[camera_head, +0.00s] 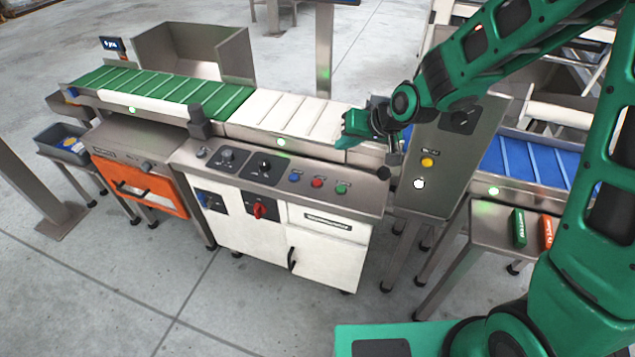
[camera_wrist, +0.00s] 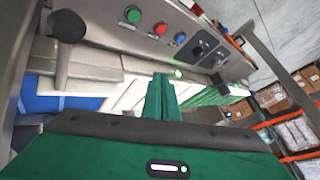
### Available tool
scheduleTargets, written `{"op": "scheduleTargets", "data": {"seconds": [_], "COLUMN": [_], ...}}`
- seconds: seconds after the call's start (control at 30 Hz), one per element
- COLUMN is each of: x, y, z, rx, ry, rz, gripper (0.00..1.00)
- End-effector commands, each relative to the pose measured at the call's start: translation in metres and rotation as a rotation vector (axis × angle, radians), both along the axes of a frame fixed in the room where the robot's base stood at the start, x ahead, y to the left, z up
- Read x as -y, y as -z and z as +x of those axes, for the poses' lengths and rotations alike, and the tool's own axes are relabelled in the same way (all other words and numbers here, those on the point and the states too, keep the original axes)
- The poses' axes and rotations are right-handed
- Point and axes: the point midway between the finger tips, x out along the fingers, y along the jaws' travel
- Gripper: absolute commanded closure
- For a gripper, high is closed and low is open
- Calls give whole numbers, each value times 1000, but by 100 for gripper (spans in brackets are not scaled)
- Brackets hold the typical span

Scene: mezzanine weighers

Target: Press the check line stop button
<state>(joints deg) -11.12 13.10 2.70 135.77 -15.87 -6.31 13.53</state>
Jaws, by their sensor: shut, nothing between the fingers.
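A red button (camera_head: 317,183) sits on the sloped steel console (camera_head: 370,199) of the white cabinet, between a blue button (camera_head: 295,177) and a green button (camera_head: 341,188). Their labels are too small to read. The red button also shows in the wrist view (camera_wrist: 160,28), with the green one (camera_wrist: 133,14) and the blue one (camera_wrist: 180,38) beside it. My gripper (camera_head: 350,124) is shut and empty. It is over the right end of the white belt section, behind and above the console, apart from the buttons. Its closed fingers (camera_wrist: 160,96) show in the wrist view.
A steel panel (camera_head: 445,165) with yellow (camera_head: 427,162) and white buttons stands right of the console. A dark knob-topped post (camera_head: 390,160) rises near my gripper. The console also has rotary knobs (camera_head: 265,166). A green belt (camera_head: 160,85) runs left and a blue belt (camera_head: 530,158) right.

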Motion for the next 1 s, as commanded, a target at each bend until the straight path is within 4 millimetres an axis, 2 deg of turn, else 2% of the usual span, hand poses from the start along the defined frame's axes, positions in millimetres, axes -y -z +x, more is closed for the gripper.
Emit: {"op": "scheduleTargets", "data": {"seconds": [0.03, 0.1, 0.3, 0.77, 1.0], "x": [-16, -32, -58, -60, -60], "y": [12, 22, 36, 39, 60], "z": [4, 9, 16, 17, 17], "rx": [-5, -2, 1, 2, -1], "ry": [-5, -2, 5, 7, 7], "rz": [31, 72, 138, 145, 143], "gripper": [100, 100, 100, 100, 100]}}
